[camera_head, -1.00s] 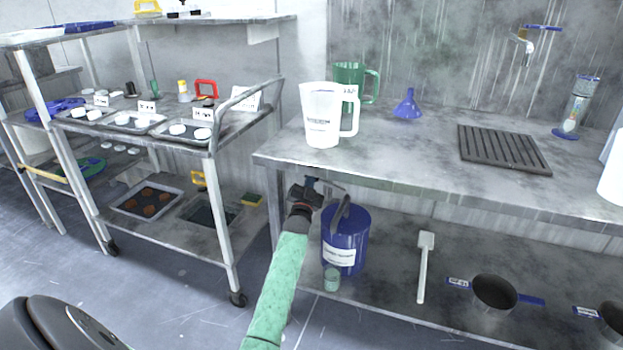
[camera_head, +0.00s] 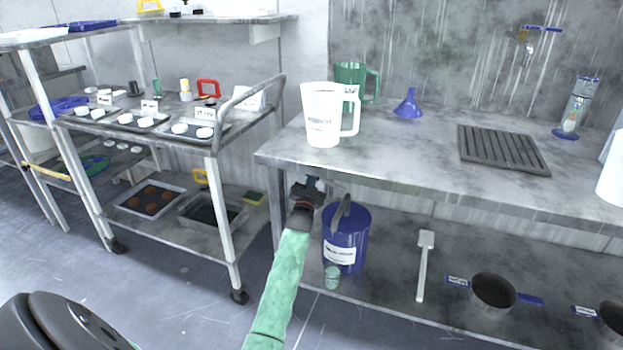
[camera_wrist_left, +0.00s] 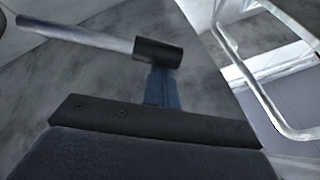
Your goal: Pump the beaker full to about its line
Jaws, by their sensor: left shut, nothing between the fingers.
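The blue drum (camera_head: 346,240) with a pale label stands on the lower shelf under the bench. A dark curved part (camera_head: 341,213) rises from its top. The small pale green beaker (camera_head: 332,278) stands at the drum's front; its line and fill level are too small to read. My left gripper (camera_head: 313,182) is shut and empty, above and left of the drum, just below the bench edge. In the left wrist view, the shut blue fingers (camera_wrist_left: 162,84) are at the black end of a grey rod (camera_wrist_left: 85,35), apparently the pump lever. Contact is unclear. My right gripper is out of view.
The bench (camera_head: 400,160) overhangs the drum. A white pitcher (camera_head: 321,118), green jug (camera_head: 350,75) and blue funnel (camera_head: 408,105) stand on it. A loaded cart (camera_head: 228,200) stands left.

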